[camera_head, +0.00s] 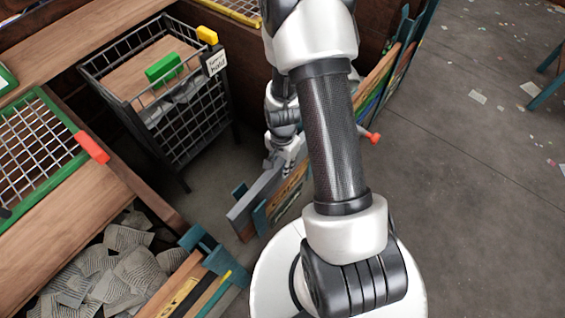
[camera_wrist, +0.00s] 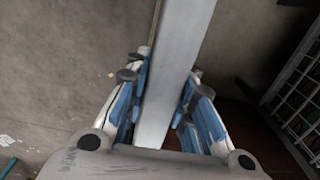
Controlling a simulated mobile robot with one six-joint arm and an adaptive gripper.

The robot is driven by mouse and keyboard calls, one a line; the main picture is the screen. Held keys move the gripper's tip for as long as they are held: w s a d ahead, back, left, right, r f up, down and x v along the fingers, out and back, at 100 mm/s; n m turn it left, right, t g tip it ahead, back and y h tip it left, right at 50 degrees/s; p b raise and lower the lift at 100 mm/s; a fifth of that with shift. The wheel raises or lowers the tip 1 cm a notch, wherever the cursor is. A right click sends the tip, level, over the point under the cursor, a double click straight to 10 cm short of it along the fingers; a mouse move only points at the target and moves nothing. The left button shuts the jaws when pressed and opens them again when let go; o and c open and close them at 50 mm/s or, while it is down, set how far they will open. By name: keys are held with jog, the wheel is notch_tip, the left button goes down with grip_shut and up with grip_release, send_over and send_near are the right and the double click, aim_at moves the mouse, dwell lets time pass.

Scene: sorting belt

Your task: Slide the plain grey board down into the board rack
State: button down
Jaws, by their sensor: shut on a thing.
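The plain grey board (camera_head: 250,200) is long and narrow and slants down to the left from my gripper (camera_head: 279,163) in the head view. My gripper is shut on it. In the wrist view the grey board (camera_wrist: 176,60) runs up between the two blue-padded fingers. A teal board rack (camera_head: 259,217) holding coloured boards stands just right of and below the grey board. Whether the board touches this rack or sits in a slot cannot be told. My arm hides the middle of the rack.
A black wire basket (camera_head: 187,132) with a green block (camera_head: 164,68) stands at the upper left. Teal holders with boards (camera_head: 198,290) stand at the lower left, beside a heap of grey pieces (camera_head: 105,268). Bare floor (camera_head: 475,190) lies to the right.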

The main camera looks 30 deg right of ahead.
jog(key=shift+f, duration=0.2)
jog(key=c, duration=1.3)
grip_release()
jog(key=shift+r, duration=0.1)
notch_tip(320, 180, up, 12)
jog(key=shift+r, duration=0.1)
